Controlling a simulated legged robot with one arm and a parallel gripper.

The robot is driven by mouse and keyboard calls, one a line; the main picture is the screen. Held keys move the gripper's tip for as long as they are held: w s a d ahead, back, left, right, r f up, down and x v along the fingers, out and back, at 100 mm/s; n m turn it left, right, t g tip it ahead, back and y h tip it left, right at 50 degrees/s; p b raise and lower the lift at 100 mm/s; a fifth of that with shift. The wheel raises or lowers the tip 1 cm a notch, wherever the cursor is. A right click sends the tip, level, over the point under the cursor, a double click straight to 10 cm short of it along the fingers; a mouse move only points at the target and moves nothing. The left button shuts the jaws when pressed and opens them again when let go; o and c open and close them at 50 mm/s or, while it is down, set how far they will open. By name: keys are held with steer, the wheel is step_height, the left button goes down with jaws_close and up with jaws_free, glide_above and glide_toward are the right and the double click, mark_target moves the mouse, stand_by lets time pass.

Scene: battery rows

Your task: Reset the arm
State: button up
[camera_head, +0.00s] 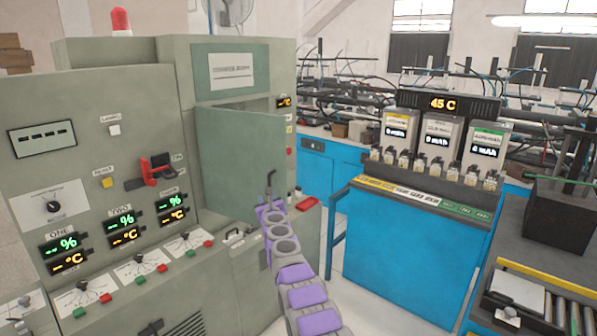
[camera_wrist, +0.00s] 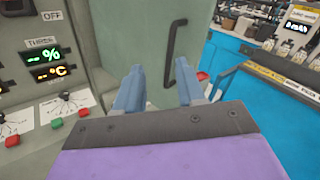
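My arm, with purple panels, reaches up from the bottom of the head view toward the green cabinet door (camera_head: 240,165). My gripper shows in the wrist view (camera_wrist: 158,92), with its two blue-grey fingers apart and nothing between them. The door stands swung out from the grey-green control cabinet (camera_head: 120,110). Its dark handle (camera_wrist: 174,52) is just beyond the fingers in the wrist view, and I see no contact with it. In the head view the handle (camera_head: 270,183) shows just above the arm's end; the fingers there are hard to make out.
The cabinet front carries a red lever (camera_head: 155,170), dials and displays. A blue bench (camera_head: 405,240) with several battery units under a "45 C" display stands to the right. A dark roller table (camera_head: 540,270) is at the lower right. Floor shows between cabinet and bench.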

steer(key=s+d+r+n+g+y, duration=0.1)
steer(key=s+r+n+g+y, duration=0.2)
steer(key=s+r+n, duration=0.45)
steer(key=s+d+r+n+g, duration=0.2)
steer(key=s+d+n+g, duration=0.2)
steer(key=s+n, duration=0.55)
steer(key=s+d+f+n+g+h, duration=0.2)
steer(key=s+d+f+n+g, duration=0.2)
steer(key=s, duration=1.6)
steer(key=s+d+f+n+g+h, duration=0.3)
steer(key=s+d, duration=0.8)
steer(key=s, duration=1)
steer(key=s+d+f+n+g+h, duration=0.2)
steer(key=s+d+f+n+g, duration=0.3)
steer(key=s, duration=1.5)
steer(key=d+f+n, duration=0.1)
steer(key=d, duration=0.2)
steer(key=shift+s+d, duration=0.15)
steer(key=shift+d, duration=0.1)
